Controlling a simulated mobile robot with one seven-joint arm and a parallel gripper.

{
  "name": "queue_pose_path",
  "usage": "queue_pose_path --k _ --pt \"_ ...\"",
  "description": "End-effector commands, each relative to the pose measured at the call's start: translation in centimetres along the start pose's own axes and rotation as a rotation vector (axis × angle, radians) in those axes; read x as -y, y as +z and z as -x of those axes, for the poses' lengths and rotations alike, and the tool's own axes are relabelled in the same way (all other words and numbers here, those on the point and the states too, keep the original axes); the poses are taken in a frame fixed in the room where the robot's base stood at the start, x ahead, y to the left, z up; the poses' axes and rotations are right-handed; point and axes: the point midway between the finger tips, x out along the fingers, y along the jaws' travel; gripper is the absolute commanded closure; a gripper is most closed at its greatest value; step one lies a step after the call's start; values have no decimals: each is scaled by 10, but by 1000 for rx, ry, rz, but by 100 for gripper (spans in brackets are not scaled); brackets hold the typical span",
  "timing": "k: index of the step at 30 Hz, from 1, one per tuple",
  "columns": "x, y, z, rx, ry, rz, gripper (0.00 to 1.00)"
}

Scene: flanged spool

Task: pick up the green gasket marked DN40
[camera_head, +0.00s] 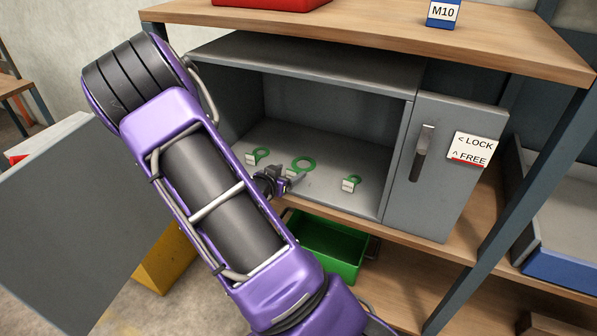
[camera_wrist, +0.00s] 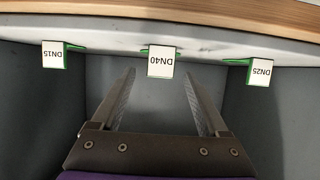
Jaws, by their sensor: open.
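The green gasket marked DN40 (camera_wrist: 163,62) is the middle one of three in the wrist view; its white tag faces the camera. The middle green gasket also shows in the head view (camera_head: 302,163) on the grey cabinet's floor, its tag partly hidden by my gripper. My gripper (camera_wrist: 160,82) is open and empty, with its fingers to either side of the DN40 tag's line. The tag appears just beyond the fingertips, and I see no contact. In the head view my gripper (camera_head: 284,183) is at the cabinet opening, close to the middle gasket.
Gaskets marked DN15 (camera_wrist: 56,55) and DN25 (camera_wrist: 260,72) flank it with room between. The cabinet (camera_head: 310,62) has side walls and a low roof. A handled grey panel (camera_head: 440,190) is at its right. A green bin (camera_head: 328,247) is below.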

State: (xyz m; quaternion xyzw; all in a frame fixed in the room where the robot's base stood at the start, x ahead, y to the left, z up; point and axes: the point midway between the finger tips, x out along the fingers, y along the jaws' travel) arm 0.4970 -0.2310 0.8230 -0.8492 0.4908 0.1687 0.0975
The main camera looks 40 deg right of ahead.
Motion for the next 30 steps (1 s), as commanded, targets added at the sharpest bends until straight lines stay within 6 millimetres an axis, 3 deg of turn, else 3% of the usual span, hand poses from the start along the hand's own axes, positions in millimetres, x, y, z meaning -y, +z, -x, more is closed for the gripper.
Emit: queue_pose_path --k 9,22,30 --pt "0 0 -6 1 -1 1 24" --pt "0 0 -5 1 -1 0 100" --pt "0 -1 -5 0 -1 0 100"
